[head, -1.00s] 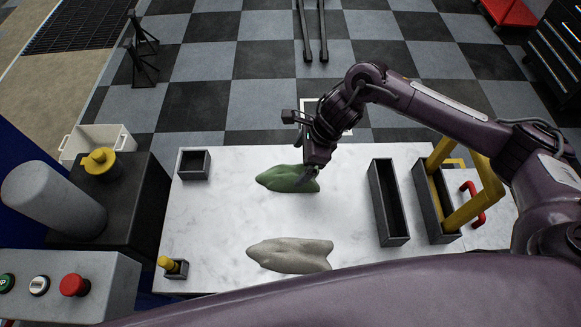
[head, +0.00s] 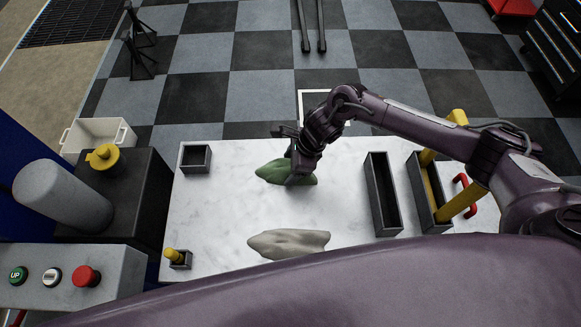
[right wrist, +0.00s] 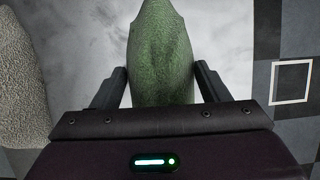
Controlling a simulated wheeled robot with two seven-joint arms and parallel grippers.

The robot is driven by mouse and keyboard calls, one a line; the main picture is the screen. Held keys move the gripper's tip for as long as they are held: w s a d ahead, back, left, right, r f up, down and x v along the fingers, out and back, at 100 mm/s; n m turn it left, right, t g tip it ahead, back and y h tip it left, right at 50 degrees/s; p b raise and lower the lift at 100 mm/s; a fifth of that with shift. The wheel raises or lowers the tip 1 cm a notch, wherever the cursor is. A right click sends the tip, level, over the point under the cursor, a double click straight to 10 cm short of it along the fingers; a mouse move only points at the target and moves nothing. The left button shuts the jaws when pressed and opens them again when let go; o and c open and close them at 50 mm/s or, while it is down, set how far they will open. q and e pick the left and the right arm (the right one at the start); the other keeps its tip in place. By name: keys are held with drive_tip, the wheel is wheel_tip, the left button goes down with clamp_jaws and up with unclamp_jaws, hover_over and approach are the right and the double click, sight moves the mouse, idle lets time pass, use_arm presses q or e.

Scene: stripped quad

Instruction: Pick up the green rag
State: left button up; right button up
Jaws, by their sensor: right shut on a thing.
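The green rag (head: 271,172) lies as a pointed, crumpled heap on the white marbled tabletop (head: 225,220), toward its back edge. My right gripper (head: 292,180) is down at the rag from above and shut on it. In the right wrist view the rag (right wrist: 160,45) runs between the two dark fingers (right wrist: 161,88), with its narrow end pointing away. The fingertips are partly hidden by the rag and wrist in the head view. My left gripper is not in view.
A beige rag (head: 288,243) lies in front of the green one. A long dark tray (head: 370,195) and another with a yellow frame (head: 418,190) stand to the right. Small dark boxes (head: 195,158) (head: 181,262) stand at the left. The tabletop left of the rag is clear.

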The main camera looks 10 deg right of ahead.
drive_tip(key=shift+r, duration=0.1)
drive_tip(key=shift+c, duration=0.4)
wheel_tip(320, 180, up, 20)
drive_tip(key=b, duration=0.3)
drive_tip(key=o, duration=0.4)
drive_tip(key=c, duration=0.3)
